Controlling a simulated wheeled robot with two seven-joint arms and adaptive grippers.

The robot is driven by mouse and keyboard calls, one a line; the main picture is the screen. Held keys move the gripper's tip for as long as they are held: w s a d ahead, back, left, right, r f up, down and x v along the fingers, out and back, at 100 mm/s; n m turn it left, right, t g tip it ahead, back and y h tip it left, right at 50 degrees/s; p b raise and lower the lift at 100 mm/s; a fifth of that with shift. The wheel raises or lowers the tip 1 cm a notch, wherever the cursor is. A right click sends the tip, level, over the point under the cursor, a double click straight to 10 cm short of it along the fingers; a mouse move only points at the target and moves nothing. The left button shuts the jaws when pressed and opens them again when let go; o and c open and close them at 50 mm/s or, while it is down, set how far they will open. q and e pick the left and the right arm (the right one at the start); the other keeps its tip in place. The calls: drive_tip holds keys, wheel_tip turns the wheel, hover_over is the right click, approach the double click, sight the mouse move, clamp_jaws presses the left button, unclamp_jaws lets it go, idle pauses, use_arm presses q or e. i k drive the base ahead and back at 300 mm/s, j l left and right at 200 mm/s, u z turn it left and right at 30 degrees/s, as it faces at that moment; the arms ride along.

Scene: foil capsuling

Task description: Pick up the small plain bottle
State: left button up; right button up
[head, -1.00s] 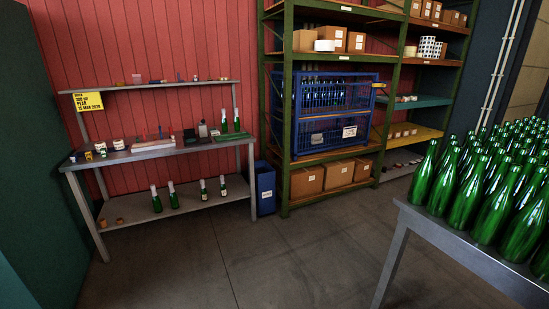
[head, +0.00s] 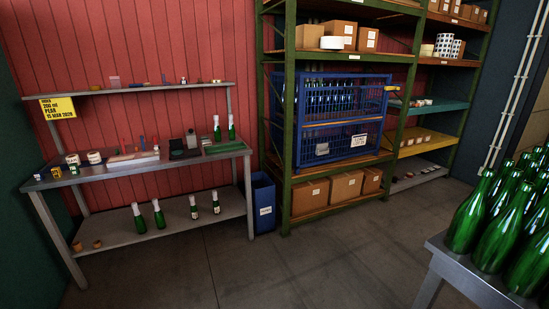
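Neither of my grippers is in view. A steel workbench (head: 100,177) stands ahead on the left. Two green bottles with pale necks, a left one (head: 217,130) and a right one (head: 231,128), stand upright at the right end of its top. On its lower shelf stand two larger green bottles with pale necks (head: 139,218) (head: 159,214), and to their right two smaller dark bottles (head: 194,207) (head: 216,203) that seem to carry small pale labels. At this distance I cannot tell for sure which bottle is the small plain one.
A steel table (head: 470,287) crowded with green bottles (head: 468,215) is close at the right. A blue bin (head: 263,207) stands between the bench and the green rack (head: 290,150). A yellow sign (head: 58,108) hangs from the bench's upper shelf. The floor ahead is clear.

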sight(217, 133)
drive_tip(key=i, duration=1.8)
drive_tip(key=i+u, duration=0.15)
drive_tip(key=i, duration=0.3)
drive_tip(key=i+l+u, duration=0.1)
drive_tip(key=i, duration=0.3)
drive_tip(key=i+l+u, duration=0.2)
drive_tip(key=i+u, duration=0.2)
drive_tip(key=i+l+u, duration=0.4)
drive_tip(key=i, duration=0.15)
